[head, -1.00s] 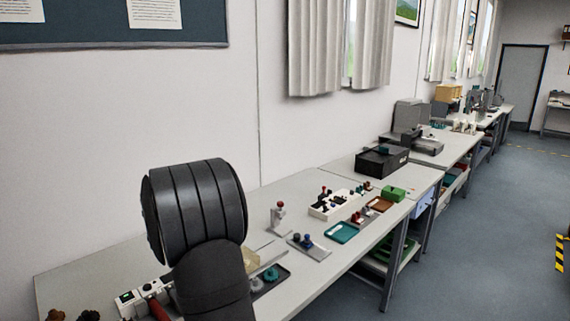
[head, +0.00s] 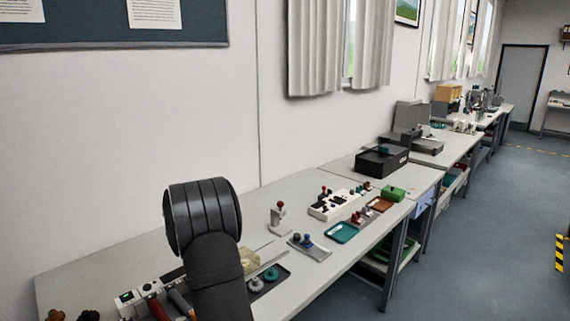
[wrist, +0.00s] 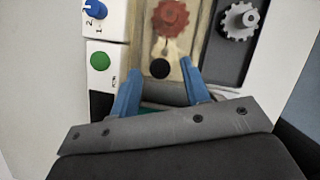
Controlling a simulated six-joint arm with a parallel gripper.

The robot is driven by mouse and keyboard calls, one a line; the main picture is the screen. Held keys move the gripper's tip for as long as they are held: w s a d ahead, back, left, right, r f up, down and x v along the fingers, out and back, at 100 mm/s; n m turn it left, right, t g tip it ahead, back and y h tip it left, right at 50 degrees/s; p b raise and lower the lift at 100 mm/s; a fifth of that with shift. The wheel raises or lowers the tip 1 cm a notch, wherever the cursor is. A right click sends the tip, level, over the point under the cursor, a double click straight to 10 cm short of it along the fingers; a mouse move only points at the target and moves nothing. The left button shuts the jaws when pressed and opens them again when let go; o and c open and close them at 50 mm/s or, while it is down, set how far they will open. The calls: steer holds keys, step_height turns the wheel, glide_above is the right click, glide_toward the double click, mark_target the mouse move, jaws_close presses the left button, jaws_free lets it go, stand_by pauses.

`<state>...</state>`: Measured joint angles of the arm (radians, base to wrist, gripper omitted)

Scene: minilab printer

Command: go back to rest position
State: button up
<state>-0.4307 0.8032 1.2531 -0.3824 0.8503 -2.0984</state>
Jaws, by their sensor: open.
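My gripper (wrist: 160,84) shows in the wrist view, with its two blue fingers spread apart and nothing seen held between them. It is above a beige fixture that carries a red gear (wrist: 171,17) and a black round knob (wrist: 160,68). In the head view my dark arm is over the near part of the bench (head: 110,262), and its gripper end is hidden behind the arm.
A dark tray (head: 268,283) with grey and teal gears lies right of my arm. A white control box with a green button (wrist: 100,61) and blue knob is close by. A red-knobbed stand (head: 280,218) and teal tray (head: 341,232) stand farther along.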

steer(key=w+d, duration=1)
steer(key=shift+r, duration=0.2)
steer(key=v, duration=1.7)
steer(key=d+r+m+y, duration=0.2)
steer(key=d+r+m, duration=0.1)
steer(key=d+r, duration=0.4)
steer(key=shift+s+d+r+m, duration=0.25)
steer(key=shift+s+d+m, duration=0.05)
steer(key=shift+s+d, duration=0.2)
steer(key=shift+o, duration=0.5)
steer(key=shift+w, duration=0.1)
